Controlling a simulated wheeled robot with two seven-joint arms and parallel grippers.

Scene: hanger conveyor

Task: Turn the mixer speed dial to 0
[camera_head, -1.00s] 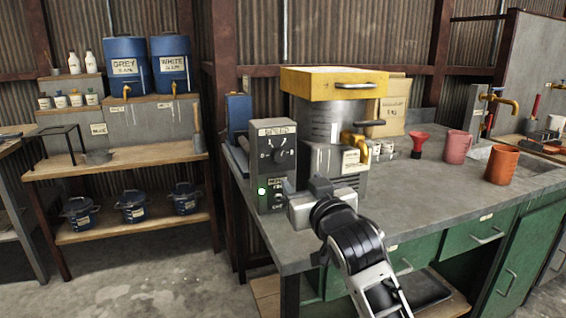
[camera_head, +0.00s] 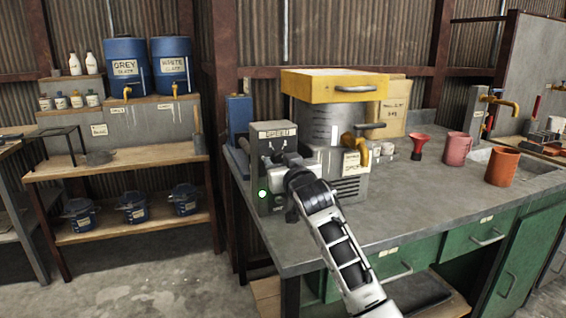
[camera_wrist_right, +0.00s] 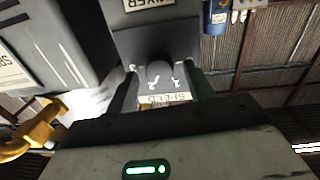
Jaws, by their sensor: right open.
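The mixer (camera_head: 325,128) is a steel drum machine with a yellow top on the bench. The grey control box (camera_head: 261,190) beside it has a SPEED label and a lit green lamp (camera_head: 262,194). My right gripper (camera_head: 278,161) is in front of the box and hides the speed dial in the head view. In the right wrist view the dark dial knob (camera_wrist_right: 160,72) lies between the two open fingers of my right gripper (camera_wrist_right: 163,82). The numbers 1, 2 and 3 show around it. Finger contact and the dial's exact setting cannot be told. My left gripper is out of view.
A yellow spout (camera_head: 363,148) sticks out of the mixer near my right arm. A shelf with blue barrels stands left.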

